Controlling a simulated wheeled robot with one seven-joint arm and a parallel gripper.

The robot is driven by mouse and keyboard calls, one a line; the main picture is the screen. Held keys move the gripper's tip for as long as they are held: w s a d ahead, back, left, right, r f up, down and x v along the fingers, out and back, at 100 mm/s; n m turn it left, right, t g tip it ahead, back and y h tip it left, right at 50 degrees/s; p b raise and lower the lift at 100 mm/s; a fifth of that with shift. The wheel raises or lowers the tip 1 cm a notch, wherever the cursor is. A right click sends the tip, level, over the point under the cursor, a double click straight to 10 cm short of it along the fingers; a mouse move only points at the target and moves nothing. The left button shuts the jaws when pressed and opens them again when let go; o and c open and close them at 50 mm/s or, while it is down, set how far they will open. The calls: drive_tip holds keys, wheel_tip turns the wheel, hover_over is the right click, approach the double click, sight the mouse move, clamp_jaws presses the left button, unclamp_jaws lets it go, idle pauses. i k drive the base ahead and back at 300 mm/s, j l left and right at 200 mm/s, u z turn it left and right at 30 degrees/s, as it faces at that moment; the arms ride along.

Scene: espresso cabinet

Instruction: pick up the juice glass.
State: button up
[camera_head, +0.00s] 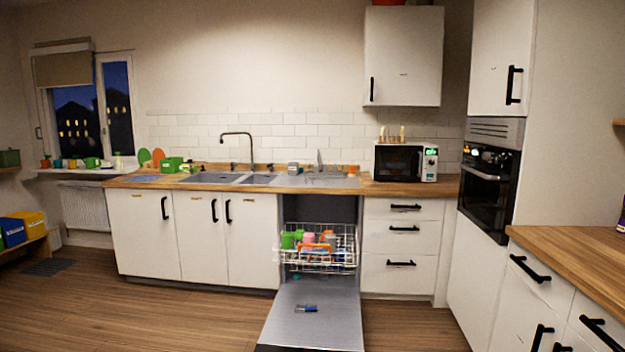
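I cannot pick out a juice glass for certain at this distance. Several small coloured cups stand in the pulled-out wire rack (318,263) of the open dishwasher: a green cup (288,240), a pink cup (309,239) and others partly hidden behind the rack wires and an orange item (314,249). More small items stand on the window sill, too small to name surely. My gripper is not in view.
The dishwasher door (315,330) hangs open low over the floor, with a small dark-blue item (306,308) on it. The counter (400,188) holds a sink (212,177) and a microwave (399,163). A right-hand counter (575,255) stands close. Floor (190,315) left of the door is clear.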

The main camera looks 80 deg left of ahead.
sight(310, 180)
drive_tip(key=u, duration=2.6)
drive_tip(key=i+j+u, duration=0.4)
drive_tip(key=i, duration=0.2)
drive_tip(key=i+u, duration=0.4)
drive_tip(key=i, duration=2.3)
drive_tip(key=i+j+z, duration=0.2)
drive_tip(key=i+z, duration=0.25)
drive_tip(key=i, duration=0.2)
drive_tip(key=i+j+z, duration=0.45)
drive_tip(key=i, duration=0.2)
drive_tip(key=i+j+z, duration=0.65)
drive_tip(key=i+j, duration=0.3)
drive_tip(key=i+j+z, duration=0.15)
drive_tip(key=i+j, duration=0.35)
drive_tip(key=j, duration=0.25)
